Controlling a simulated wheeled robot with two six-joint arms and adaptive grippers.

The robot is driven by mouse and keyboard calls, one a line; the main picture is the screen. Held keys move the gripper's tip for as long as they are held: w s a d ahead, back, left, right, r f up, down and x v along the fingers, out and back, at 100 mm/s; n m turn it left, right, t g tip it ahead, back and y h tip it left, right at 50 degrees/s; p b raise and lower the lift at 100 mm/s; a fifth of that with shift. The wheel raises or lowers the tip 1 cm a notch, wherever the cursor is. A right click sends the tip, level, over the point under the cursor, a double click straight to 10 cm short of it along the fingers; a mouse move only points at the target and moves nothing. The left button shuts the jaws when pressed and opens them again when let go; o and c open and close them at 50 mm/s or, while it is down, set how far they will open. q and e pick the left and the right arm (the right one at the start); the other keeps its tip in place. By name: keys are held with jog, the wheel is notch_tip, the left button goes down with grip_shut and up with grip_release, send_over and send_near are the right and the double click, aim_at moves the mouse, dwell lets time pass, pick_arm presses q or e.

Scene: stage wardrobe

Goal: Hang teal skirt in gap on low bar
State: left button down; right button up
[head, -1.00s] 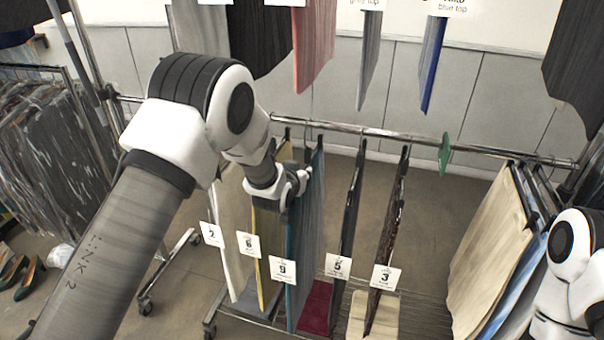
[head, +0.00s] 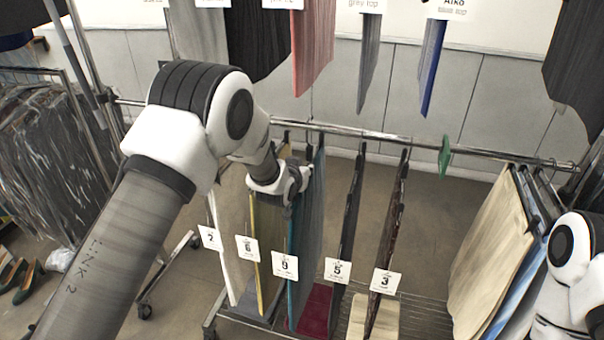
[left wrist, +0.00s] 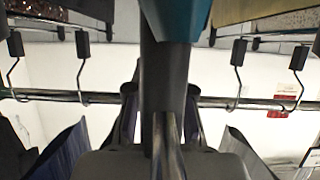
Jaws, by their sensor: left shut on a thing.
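The teal skirt (head: 297,245), with tag 9, hangs upright at the low bar (head: 430,148), between the yellow piece with tag 6 and the dark piece with tag 5. My left gripper (head: 296,183) is shut at the skirt's top, just below the bar. In the left wrist view the teal cloth (left wrist: 186,14) shows at the top centre, and the bar (left wrist: 55,96) crosses behind the gripper. I cannot tell whether the skirt's hook rests on the bar. My right arm shows at the right edge, but its gripper is out of view.
A green divider (head: 444,156) sits on the bar, with open room around it between tag 3's dark piece (head: 392,222) and the beige garment (head: 487,255). Tops hang above, including a blue one (head: 432,70). A wire shelf (head: 425,315) lies below.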

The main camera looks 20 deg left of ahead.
aim_at(308, 159)
pick_arm(q)
jog(key=shift+w+b, duration=0.9)
jog(key=shift+w, duration=1.85)
jog(key=shift+f, duration=0.1)
jog(key=shift+f+b, duration=1.35)
jog(key=shift+f, duration=0.5)
jog(key=c, duration=0.9)
grip_release()
